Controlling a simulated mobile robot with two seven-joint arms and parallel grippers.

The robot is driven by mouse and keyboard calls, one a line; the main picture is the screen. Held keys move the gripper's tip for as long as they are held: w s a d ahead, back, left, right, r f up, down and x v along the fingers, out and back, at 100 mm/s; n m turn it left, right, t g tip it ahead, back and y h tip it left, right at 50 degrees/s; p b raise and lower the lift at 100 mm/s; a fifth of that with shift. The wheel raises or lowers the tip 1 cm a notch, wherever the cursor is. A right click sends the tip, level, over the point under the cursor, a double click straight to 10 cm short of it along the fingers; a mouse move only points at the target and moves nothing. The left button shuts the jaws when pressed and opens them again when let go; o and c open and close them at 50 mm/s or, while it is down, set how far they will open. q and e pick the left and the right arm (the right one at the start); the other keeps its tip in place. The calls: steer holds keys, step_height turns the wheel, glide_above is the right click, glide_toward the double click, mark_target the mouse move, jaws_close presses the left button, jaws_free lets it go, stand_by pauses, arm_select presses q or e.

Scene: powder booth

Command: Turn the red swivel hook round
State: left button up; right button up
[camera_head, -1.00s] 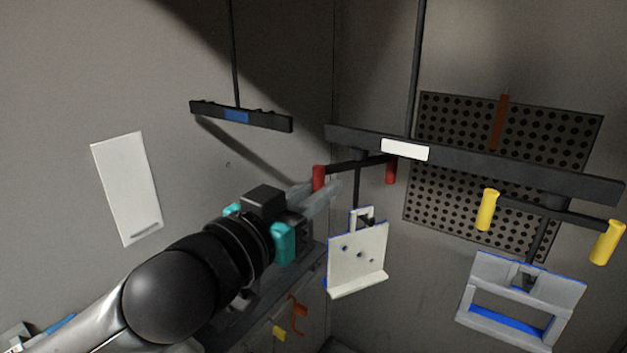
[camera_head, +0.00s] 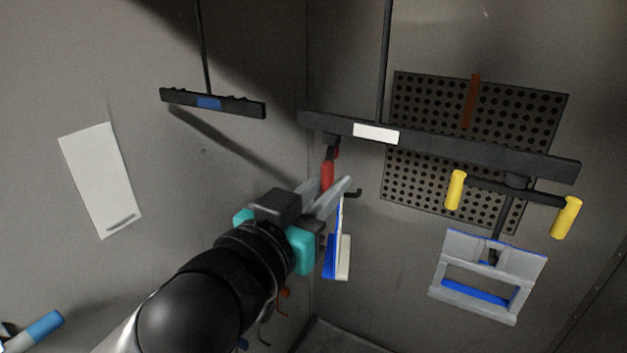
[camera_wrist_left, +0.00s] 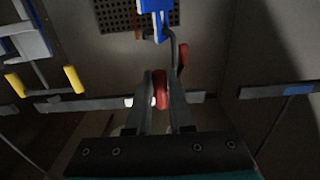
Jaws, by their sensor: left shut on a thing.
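The red swivel hook hangs under the left end of a dark bar. One red handle (camera_head: 327,174) is in front, and its crossbar is seen nearly end-on. A panel, white on one face and blue on the other (camera_head: 344,257), hangs from it edge-on. My left gripper (camera_head: 333,190) is shut on the front red handle. In the left wrist view that handle (camera_wrist_left: 161,92) sits between the fingers (camera_wrist_left: 161,85), with the second red handle (camera_wrist_left: 183,57) beyond and the blue face (camera_wrist_left: 155,18) at the top. My right gripper is not in view.
A yellow-handled hook (camera_head: 455,190) with a grey frame (camera_head: 475,305) hangs from the right of the same dark bar (camera_head: 445,145). A perforated plate (camera_head: 540,115) is on the back wall. A shorter bar (camera_head: 235,105) hangs at left, near a white sheet (camera_head: 100,180).

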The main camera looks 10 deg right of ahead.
arm_select(q)
steer(key=shift+w+d+p, duration=0.2)
steer(key=shift+d, duration=0.95)
steer(key=shift+w+d+p, duration=0.15)
steer(key=shift+d+p, duration=0.05)
steer(key=shift+d, duration=0.95)
steer(key=shift+x, duration=1.1)
steer(key=o, duration=0.8)
steer(key=shift+s+d, duration=0.1)
steer(key=shift+s, duration=0.05)
